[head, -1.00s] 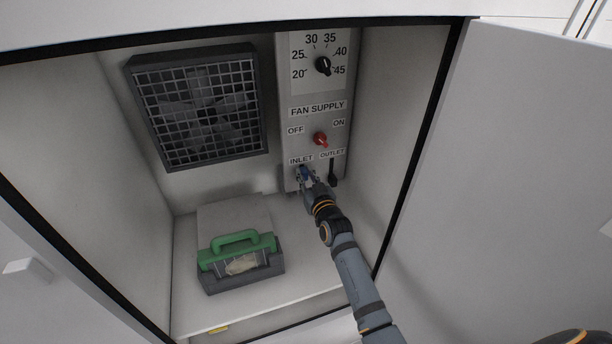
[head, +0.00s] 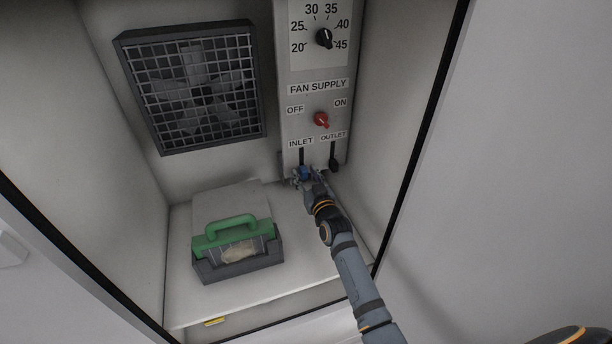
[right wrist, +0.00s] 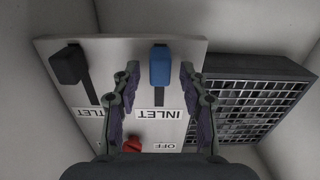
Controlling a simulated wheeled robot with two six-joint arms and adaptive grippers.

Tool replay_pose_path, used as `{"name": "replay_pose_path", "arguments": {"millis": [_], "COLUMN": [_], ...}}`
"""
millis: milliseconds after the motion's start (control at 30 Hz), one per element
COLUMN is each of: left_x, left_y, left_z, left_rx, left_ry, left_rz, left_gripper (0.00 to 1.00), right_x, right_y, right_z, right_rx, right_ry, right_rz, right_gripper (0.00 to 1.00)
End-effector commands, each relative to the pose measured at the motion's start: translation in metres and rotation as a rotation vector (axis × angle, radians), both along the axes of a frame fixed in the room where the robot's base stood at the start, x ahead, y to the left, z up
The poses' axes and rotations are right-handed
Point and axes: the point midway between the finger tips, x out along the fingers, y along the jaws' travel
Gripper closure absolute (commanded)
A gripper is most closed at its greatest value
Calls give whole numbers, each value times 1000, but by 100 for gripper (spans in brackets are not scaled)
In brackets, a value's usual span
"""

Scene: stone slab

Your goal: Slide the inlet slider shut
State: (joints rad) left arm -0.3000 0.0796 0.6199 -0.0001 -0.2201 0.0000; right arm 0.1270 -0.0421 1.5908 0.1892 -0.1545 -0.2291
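The inlet slider's blue handle (head: 305,172) is at the low end of its black slot, below the INLET label (head: 300,143), with bare slot above it. In the right wrist view, where the panel appears upside down, the blue handle (right wrist: 160,67) is at the slot end away from the label. My right gripper (head: 307,174) is at the handle. In the right wrist view its fingers (right wrist: 159,70) stand apart on either side of the handle, with gaps showing, so it is open. My left gripper is not in view.
The black outlet slider (head: 333,164) is close on the right, also low in its slot. A red switch (head: 321,120) and a dial (head: 324,38) are above. A caged fan (head: 190,85) is left. A green-handled box (head: 238,250) sits on the cabinet floor.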

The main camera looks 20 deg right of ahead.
Motion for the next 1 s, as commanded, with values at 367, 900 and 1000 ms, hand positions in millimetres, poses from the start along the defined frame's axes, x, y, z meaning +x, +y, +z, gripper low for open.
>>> {"name": "replay_pose_path", "arguments": {"millis": [367, 900, 1000], "left_x": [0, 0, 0], "left_y": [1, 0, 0], "left_z": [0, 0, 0], "left_rx": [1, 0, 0], "left_ry": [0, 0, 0], "left_rz": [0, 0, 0], "left_gripper": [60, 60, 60], "right_x": [-40, -120, -120], "right_y": [-1, -4, -4], "right_z": [-1, 1, 1], "right_rx": [2, 0, 0], "right_ry": [1, -1, -1], "right_rz": [0, 0, 0], "right_gripper": [57, 57, 57]}}
